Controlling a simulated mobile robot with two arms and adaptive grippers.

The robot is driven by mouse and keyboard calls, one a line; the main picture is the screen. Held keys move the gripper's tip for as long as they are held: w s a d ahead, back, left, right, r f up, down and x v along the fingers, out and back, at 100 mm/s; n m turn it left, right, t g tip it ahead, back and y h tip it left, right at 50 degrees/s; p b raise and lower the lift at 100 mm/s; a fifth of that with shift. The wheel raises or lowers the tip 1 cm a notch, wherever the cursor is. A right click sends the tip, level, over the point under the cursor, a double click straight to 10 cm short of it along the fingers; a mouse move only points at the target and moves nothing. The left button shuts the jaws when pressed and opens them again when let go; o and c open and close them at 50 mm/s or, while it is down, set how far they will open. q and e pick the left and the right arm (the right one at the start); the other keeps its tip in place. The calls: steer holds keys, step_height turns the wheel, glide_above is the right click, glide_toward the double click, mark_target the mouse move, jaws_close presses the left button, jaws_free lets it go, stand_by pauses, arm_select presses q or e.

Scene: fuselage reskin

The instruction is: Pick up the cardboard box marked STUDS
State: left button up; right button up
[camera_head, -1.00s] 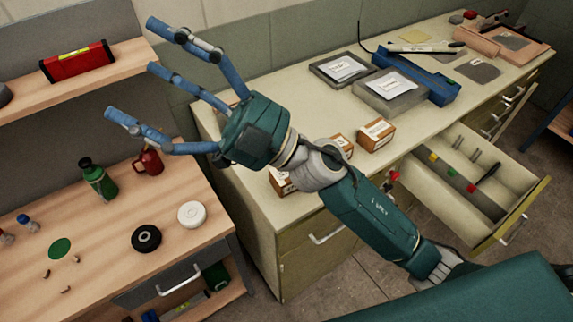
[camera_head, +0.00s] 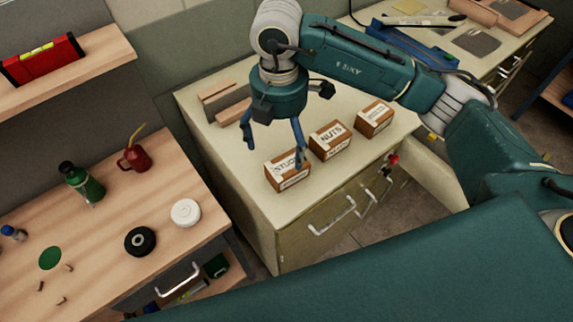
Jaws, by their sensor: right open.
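The cardboard box marked STUDS (camera_head: 287,173) sits on the pale cabinet top near its front left corner. It is brown with a white label and is the leftmost of a row of three boxes. My right gripper (camera_head: 274,148) is open and empty, pointing down just behind and above this box. One blue finger overlaps the right end of the label; I cannot tell if it touches the box. Another finger hangs to the left, behind the box. My left gripper is not in view.
A box marked NUTS (camera_head: 330,139) stands close to the right, with a third box (camera_head: 374,118) beyond it. Brown blocks (camera_head: 228,103) lie behind. A wooden bench (camera_head: 95,235) with a green bottle (camera_head: 84,182) and red oil can (camera_head: 134,158) is left.

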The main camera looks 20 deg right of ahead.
mark_target(284, 160)
step_height(284, 160, down, 3)
steer(key=shift+r+p, duration=0.15)
steer(key=shift+p, duration=0.15)
steer(key=shift+s+d+f+p, duration=0.1)
steer(key=shift+f+p, duration=0.2)
steer(key=f+p, duration=0.1)
steer(key=f, duration=0.2)
steer(key=shift+s+d+f+p, duration=0.2)
steer(key=shift+f+p, duration=0.1)
steer(key=shift+p, duration=0.1)
steer(key=shift+w+f, duration=0.15)
steer(key=shift+f, duration=0.35)
steer(key=c, duration=1.7)
steer(key=shift+r, duration=0.1)
